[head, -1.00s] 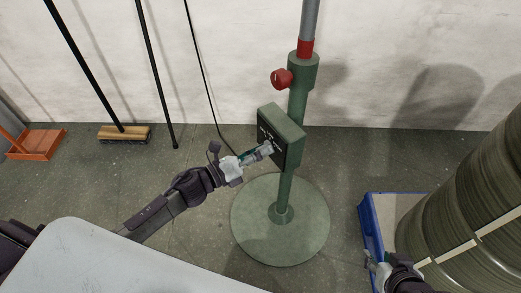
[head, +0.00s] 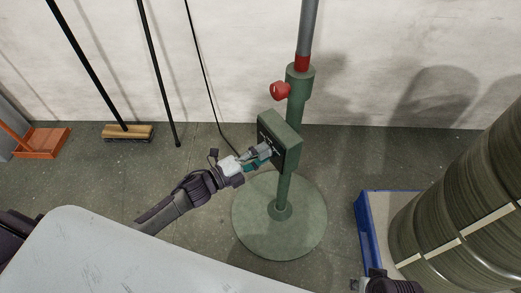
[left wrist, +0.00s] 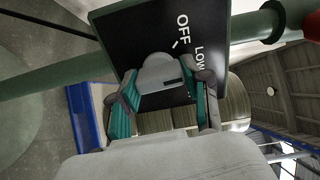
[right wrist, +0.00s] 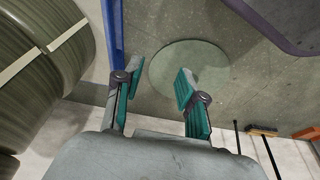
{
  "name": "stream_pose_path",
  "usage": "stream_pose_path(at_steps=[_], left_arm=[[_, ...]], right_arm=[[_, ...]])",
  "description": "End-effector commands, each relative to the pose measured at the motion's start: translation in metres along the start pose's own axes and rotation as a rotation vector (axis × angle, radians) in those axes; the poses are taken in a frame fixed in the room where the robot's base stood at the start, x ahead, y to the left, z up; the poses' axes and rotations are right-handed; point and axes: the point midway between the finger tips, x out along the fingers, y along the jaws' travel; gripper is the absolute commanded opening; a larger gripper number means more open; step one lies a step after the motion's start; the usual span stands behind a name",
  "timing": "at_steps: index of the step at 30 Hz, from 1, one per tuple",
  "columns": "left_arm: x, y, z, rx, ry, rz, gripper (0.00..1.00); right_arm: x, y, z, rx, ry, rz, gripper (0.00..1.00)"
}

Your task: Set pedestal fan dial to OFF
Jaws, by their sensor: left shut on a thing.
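The green pedestal fan's control box (head: 286,139) sits on its post above a round base (head: 302,222). In the left wrist view the dark panel (left wrist: 130,32) carries white OFF (left wrist: 183,28) and LOW (left wrist: 198,58) labels. The grey dial (left wrist: 158,72) stands below OFF, with a dark mark near its right edge; I cannot tell its exact setting. My left gripper (head: 267,152) is shut on the dial, one finger on each side. My right gripper (right wrist: 152,82) is open and empty, away from the fan; its fingers are mostly cut off in the head view.
A pale tabletop (head: 110,255) lies at the lower left. A broom (head: 127,131) and orange dustpan (head: 42,141) are by the wall. A red knob (head: 281,90) projects from the post above the box.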

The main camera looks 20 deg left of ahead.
Motion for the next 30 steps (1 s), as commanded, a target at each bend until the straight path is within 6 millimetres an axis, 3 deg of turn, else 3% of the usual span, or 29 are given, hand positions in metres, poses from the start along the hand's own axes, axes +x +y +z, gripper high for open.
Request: stream_pose_path(at_steps=[9,15,30], left_arm=[[0.000,-0.003,0.001,-0.298,-0.002,0.003,0.13],[0.000,-0.002,0.001,-0.471,-0.002,0.002,0.13],[-0.001,-0.001,0.001,-0.724,-0.002,0.002,0.13]], right_arm=[[0.059,-0.004,0.024,-0.006,-0.039,-0.006,0.40],[0.087,-0.005,0.042,-0.009,-0.055,-0.008,0.40],[0.119,-0.007,0.071,-0.014,-0.075,-0.011,0.40]])
